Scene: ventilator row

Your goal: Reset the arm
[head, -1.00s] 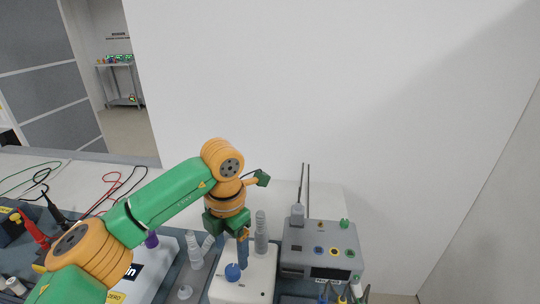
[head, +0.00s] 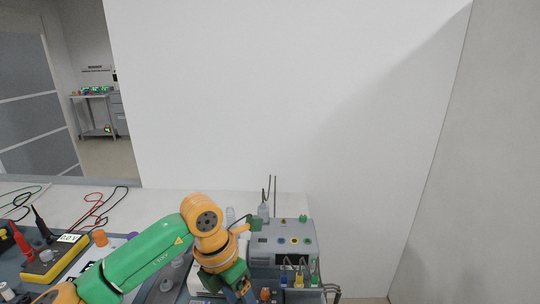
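My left arm comes in from the lower left, green with orange joints. My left gripper (head: 240,291) points down at the bottom of the head view, in front of the grey ventilator unit (head: 268,246) and to its left. Its fingertips are at or near the lower picture edge, so I cannot tell whether it is open or shut or holds anything. The white box beside the ventilator is mostly hidden behind the gripper and wrist. My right gripper is not in view.
A yellow meter (head: 50,262) with red and black leads lies at the left. Looped cables (head: 98,205) lie on the white bench (head: 165,203). Coloured plugs and hoses are at the ventilator's front. A white wall stands behind; a far shelf (head: 93,96) shows through a doorway.

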